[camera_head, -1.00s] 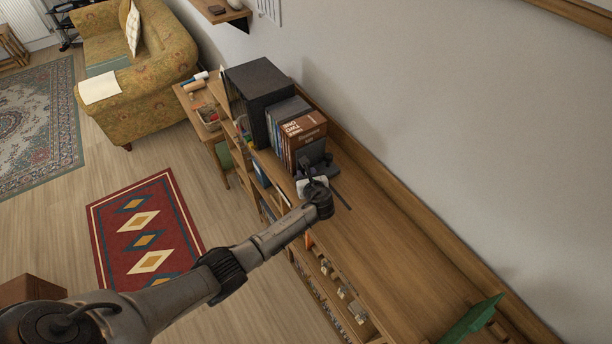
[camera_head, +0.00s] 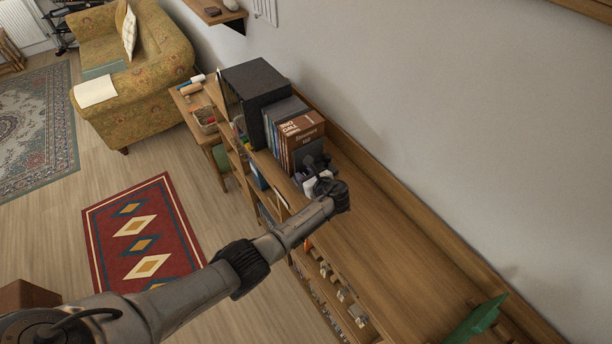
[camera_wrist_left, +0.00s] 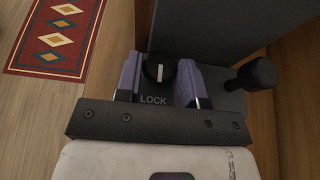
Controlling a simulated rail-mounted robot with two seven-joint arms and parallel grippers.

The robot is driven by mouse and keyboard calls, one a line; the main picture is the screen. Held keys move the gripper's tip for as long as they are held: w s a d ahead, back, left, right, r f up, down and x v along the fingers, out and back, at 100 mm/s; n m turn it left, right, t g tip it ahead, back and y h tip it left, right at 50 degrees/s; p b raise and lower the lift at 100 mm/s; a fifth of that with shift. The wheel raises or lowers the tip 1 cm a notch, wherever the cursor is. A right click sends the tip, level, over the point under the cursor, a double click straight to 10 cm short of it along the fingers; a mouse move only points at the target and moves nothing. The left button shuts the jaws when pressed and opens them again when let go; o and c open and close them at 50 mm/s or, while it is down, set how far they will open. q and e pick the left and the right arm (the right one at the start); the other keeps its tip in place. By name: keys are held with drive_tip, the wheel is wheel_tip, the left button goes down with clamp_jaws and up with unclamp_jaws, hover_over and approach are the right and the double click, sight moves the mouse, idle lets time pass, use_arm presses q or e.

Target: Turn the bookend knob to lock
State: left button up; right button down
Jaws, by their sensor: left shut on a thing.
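The black bookend knob (camera_wrist_left: 159,70) with a white pointer line shows in the left wrist view, on the dark bookend base above the word LOCK. The pointer line stands about upright in that view. My left gripper (camera_wrist_left: 158,84) has its purple fingers on both sides of the knob, shut on it. The grey bookend plate (camera_wrist_left: 220,32) rises behind. In the head view the bookend (camera_head: 312,158) stands against the row of books (camera_head: 296,138), partly hidden by my left wrist and gripper (camera_head: 314,181). My right gripper is not in view.
A second black knob on a stem (camera_wrist_left: 255,74) stands right of the gripper. A black box (camera_head: 258,92) stands beyond the books. The shelf top (camera_head: 400,240) nearer me is mostly bare, with a green object (camera_head: 476,320) at its near end. A wall runs along the right.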

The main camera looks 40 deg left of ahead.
use_arm(q)
drive_tip(key=o, duration=0.9)
drive_tip(key=shift+d, duration=0.1)
drive_tip(key=shift+s+d+r, duration=0.1)
drive_tip(key=shift+d+r, duration=0.05)
drive_tip(key=shift+d, duration=0.2)
drive_tip(key=shift+b+v, duration=0.65)
drive_tip(key=shift+v, duration=5.75)
